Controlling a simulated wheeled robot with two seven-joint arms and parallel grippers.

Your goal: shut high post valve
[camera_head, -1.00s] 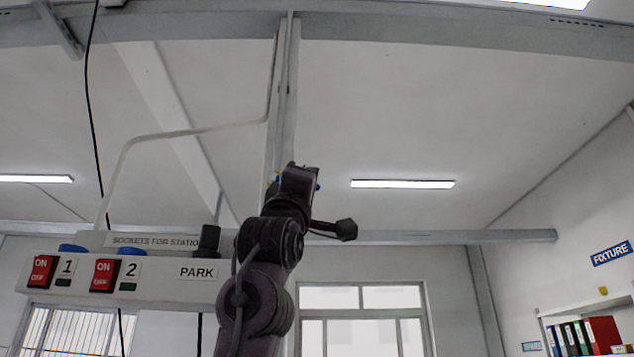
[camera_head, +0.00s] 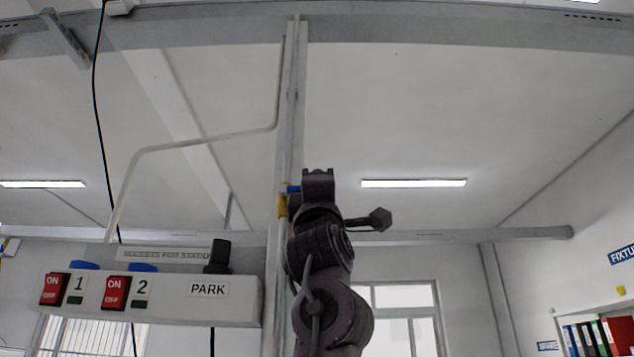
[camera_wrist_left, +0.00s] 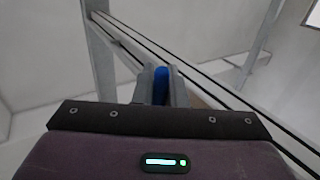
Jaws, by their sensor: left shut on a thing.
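The high post valve has a blue handle (camera_head: 293,188) and a yellow body (camera_head: 282,207). It sits on the tall grey post (camera_head: 291,120) near the middle of the head view. My left gripper (camera_head: 318,174) is up at the valve, just right of the post, and covers part of the handle. In the left wrist view the blue handle (camera_wrist_left: 161,86) stands between the two grey fingers (camera_wrist_left: 161,92), which are shut on it. The handle's far end and exact angle are hidden. My right gripper is not in view.
A socket box (camera_head: 170,299) with red switches and a PARK label hangs at left, below my gripper. A black cable (camera_head: 95,110) hangs at far left. A pale bent pipe (camera_head: 205,145) joins the post. The space right of my arm is open.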

